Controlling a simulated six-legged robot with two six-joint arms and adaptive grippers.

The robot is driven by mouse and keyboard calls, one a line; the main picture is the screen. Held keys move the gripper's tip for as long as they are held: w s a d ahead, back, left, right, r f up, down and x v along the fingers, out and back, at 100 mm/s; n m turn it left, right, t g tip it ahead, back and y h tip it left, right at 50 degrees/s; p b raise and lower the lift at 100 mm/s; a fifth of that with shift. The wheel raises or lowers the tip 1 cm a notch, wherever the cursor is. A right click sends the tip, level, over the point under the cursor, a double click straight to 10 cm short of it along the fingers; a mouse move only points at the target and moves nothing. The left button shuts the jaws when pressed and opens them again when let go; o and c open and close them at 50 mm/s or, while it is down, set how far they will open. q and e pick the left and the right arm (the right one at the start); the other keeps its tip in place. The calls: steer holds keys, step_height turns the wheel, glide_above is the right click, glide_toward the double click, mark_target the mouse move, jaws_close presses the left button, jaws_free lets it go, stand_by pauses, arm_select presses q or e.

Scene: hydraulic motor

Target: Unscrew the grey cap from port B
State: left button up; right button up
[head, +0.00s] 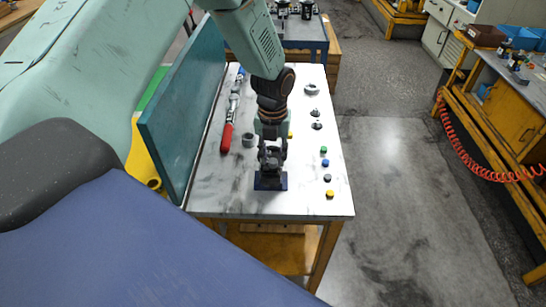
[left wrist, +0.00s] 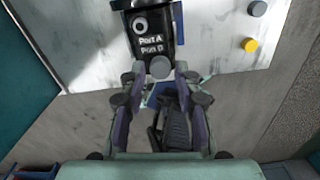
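The black motor block (left wrist: 152,42) shows in the left wrist view with white labels for Port A and Port B. Port A (left wrist: 140,25) shows as a pale ring with a dark centre. The round grey cap (left wrist: 158,67) sits just below the Port B label. My left gripper (left wrist: 160,70) points at it, with one fingertip on each side; the fingers look open, and I cannot tell whether they touch the cap. In the head view my left gripper (head: 271,148) is above the motor, hiding most of it. My right gripper is not in view.
On the white table (head: 300,205) lie a red-handled wrench (head: 227,137) at left and loose green (head: 323,150), blue (head: 325,163), grey (head: 327,177) and yellow (head: 330,194) caps at right. A teal panel (head: 185,110) stands along the left edge.

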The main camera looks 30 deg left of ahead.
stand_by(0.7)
arm_select(q)
jaws_close()
steer(key=shift+r+n+p, duration=0.1)
steer(key=shift+n+p, duration=0.6)
steer(key=shift+n, duration=0.4)
steer(key=n+p, duration=0.1)
steer(key=n, duration=0.2)
